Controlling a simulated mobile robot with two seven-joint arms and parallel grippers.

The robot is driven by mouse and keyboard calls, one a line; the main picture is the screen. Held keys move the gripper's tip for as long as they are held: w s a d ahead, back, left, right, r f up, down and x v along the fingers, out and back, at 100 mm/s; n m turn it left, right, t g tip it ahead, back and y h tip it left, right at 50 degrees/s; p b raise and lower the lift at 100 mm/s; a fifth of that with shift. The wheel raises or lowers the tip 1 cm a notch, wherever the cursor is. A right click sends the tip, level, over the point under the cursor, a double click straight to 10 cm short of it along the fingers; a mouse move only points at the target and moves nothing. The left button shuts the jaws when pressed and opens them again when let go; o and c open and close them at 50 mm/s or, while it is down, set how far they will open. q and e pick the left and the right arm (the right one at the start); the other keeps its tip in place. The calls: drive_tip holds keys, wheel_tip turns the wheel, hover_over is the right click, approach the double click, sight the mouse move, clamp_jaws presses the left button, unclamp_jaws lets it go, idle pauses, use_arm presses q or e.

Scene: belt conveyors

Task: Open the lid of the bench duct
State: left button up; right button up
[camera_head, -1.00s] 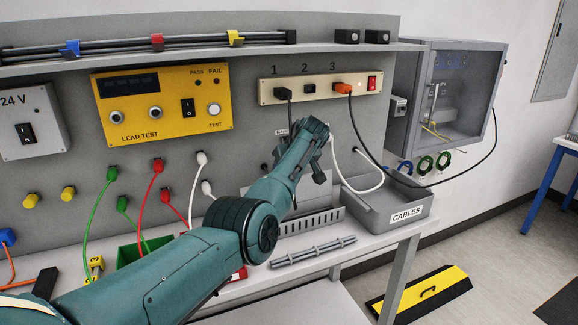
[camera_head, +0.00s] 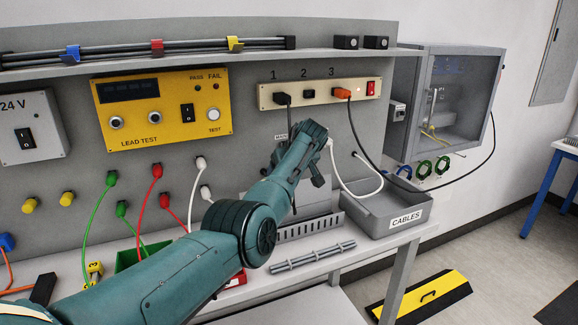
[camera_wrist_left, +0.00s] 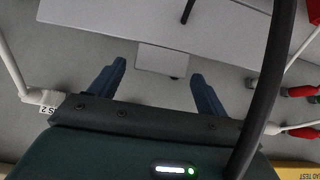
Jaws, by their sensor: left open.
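The bench duct (camera_head: 312,226) is a grey slotted channel along the back of the bench, partly hidden by my left arm. I cannot tell a separate lid for certain in the head view. My left gripper (camera_head: 307,192) is just above and behind the duct, fingers pointing down. In the left wrist view the open gripper (camera_wrist_left: 157,82) has nothing between its fingers. A small grey plate (camera_wrist_left: 162,60) on a pale surface lies beyond the fingertips; I cannot tell whether it belongs to the duct. My right gripper is out of view.
A black lead (camera_wrist_left: 266,95) hangs close to the left gripper. White leads (camera_head: 340,172) curve by it on the right. A grey CABLES tray (camera_head: 388,213) stands right of the duct. Grey rods (camera_head: 312,258) lie in front of it. Plugged leads and a yellow tester (camera_head: 163,106) are left.

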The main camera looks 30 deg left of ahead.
use_arm(q)
drive_tip(key=b+v, duration=0.1)
drive_tip(key=v, duration=1.2)
drive_tip(key=shift+b, duration=0.35)
drive_tip(key=shift+d, duration=0.1)
